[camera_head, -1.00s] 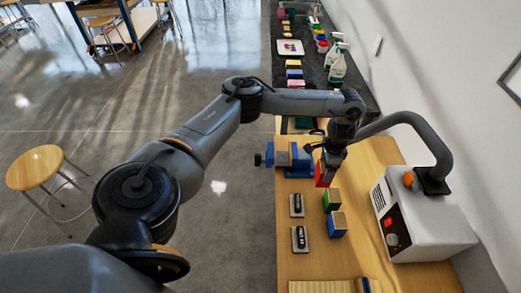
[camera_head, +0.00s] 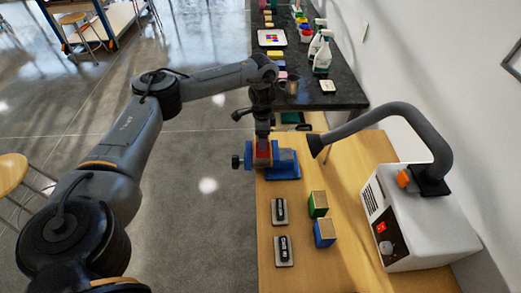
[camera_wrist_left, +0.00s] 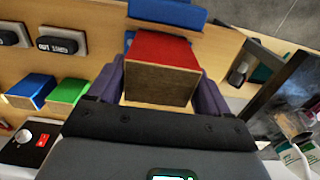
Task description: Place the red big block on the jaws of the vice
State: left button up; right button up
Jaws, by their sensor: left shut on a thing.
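The red big block (camera_head: 263,149) has red sides and a bare wood end. My left gripper (camera_head: 262,137) points down from above and is shut on it. In the left wrist view the block (camera_wrist_left: 161,50) sits between the two purple-grey fingers, its wood end towards the camera. The blue vice (camera_head: 286,163) stands at the table's left edge, with its handle out to the left. The block is at the vice's jaws; whether it touches them I cannot tell, as the gripper and block hide part of them. Blue vice parts also show in the left wrist view (camera_wrist_left: 170,12). My right gripper is out of view.
A green block (camera_head: 318,204) and a blue block (camera_head: 325,233) stand on the wooden table, beside two small dark-labelled plates (camera_head: 279,211). A white machine with a thick bent hose (camera_head: 395,118) stands on the right; its nozzle ends right of the vice.

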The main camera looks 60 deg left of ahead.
pick_arm(q)
jog(key=shift+f+b, duration=1.5)
jog(key=shift+f, duration=0.9)
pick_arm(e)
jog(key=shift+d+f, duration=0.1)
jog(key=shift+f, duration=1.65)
pick_arm(q)
jog(key=shift+r, duration=0.1)
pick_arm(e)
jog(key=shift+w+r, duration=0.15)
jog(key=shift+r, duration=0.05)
pick_arm(q)
jog(key=o, duration=1.1)
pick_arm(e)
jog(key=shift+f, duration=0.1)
pick_arm(q)
notch_tip(320, 180, up, 12)
jog(key=p, duration=0.8)
jog(key=shift+p, duration=0.4)
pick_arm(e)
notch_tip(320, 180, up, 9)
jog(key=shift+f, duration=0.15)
